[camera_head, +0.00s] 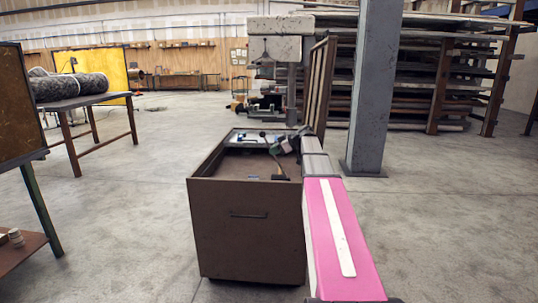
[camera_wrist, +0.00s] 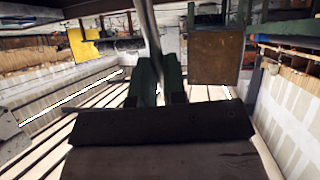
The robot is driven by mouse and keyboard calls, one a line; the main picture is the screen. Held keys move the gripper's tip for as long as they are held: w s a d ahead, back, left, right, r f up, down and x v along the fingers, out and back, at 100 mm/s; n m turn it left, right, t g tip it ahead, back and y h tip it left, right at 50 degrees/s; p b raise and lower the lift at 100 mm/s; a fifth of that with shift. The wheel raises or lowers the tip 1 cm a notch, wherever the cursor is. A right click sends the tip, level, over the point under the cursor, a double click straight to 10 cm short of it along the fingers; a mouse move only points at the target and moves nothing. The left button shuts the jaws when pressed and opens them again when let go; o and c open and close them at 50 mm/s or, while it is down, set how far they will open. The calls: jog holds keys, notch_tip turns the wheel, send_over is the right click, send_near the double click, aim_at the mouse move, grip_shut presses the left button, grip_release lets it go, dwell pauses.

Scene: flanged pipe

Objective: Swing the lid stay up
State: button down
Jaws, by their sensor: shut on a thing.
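A brown chest (camera_head: 247,235) stands open on the floor in the head view. My arm reaches over its right side. My gripper (camera_head: 279,147) is above the open top, near the back right. A thin stay rod (camera_head: 277,165) shows below the gripper, slanting inside the chest. In the wrist view my gripper's green fingers (camera_wrist: 158,82) are closed on the grey rod (camera_wrist: 150,35), which runs up out of the picture. A slatted brown panel (camera_head: 319,88), which looks like the raised lid, stands upright at the chest's back right. The rod's ends are not clear.
A grey pillar (camera_head: 374,90) stands right of the chest, near my arm. A table (camera_head: 92,101) with dark rolls stands at left. A rack of boards (camera_head: 440,75) and a machine (camera_head: 280,45) are behind. The floor left of the chest is clear.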

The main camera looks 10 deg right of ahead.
jog(key=shift+s+d+r+y, duration=0.2)
jog(key=shift+d+y, duration=0.2)
jog(key=shift+d, duration=0.15)
jog(key=c, duration=1.2)
grip_release()
